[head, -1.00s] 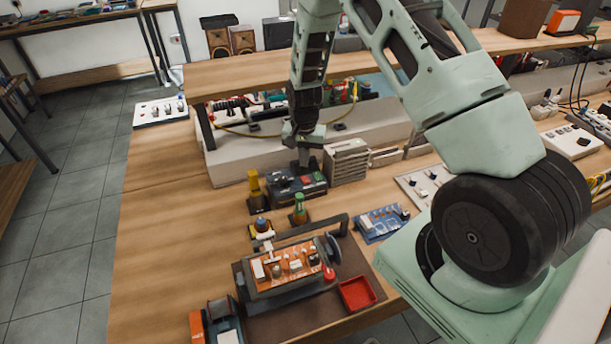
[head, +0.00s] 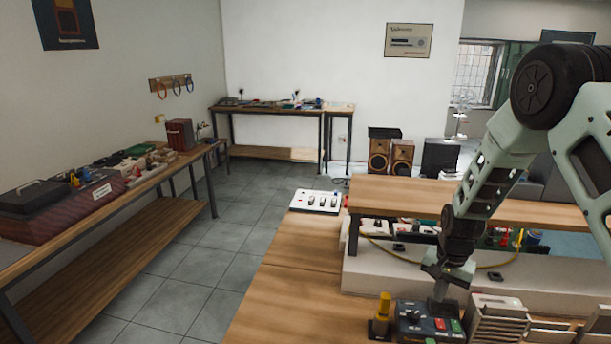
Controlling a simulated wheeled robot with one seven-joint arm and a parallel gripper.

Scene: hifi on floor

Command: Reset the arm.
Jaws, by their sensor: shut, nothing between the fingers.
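My arm reaches in from the right side of the head view. My gripper (head: 439,291) points down over the bench, shut and empty. Its tips are just above or at the back of a dark control box (head: 412,321) with red and green buttons. I cannot tell whether they touch it.
A raised wooden shelf (head: 395,195) runs behind my gripper, with cables and small parts below. A yellow-topped part (head: 382,308) and grey slotted blocks (head: 497,318) flank the box. A white switch panel (head: 316,201) lies at the bench's far end. Open tiled floor (head: 205,262) lies left.

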